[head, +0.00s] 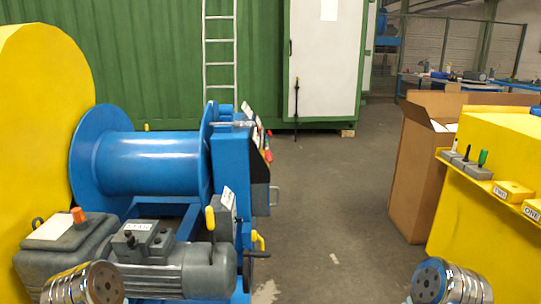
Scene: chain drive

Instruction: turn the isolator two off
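A small yellow block marked TWO (514,190) sits on the sloping yellow ledge at the right edge of the head view. A similar block marked ONE (532,209) is nearer and partly cut off by the picture edge. I see no switch handle on the TWO block clearly enough to tell its position. Silver cylindrical ends of my arms show at the bottom left and bottom right. No gripper fingers show on either arm.
Grey switches with upright black and green levers (478,165) stand farther along the ledge. A yellow cabinet (480,235) carries it, beside an open cardboard box (412,165). A blue winch drum (152,163) with grey motor (165,262) fills the left. The middle floor is clear.

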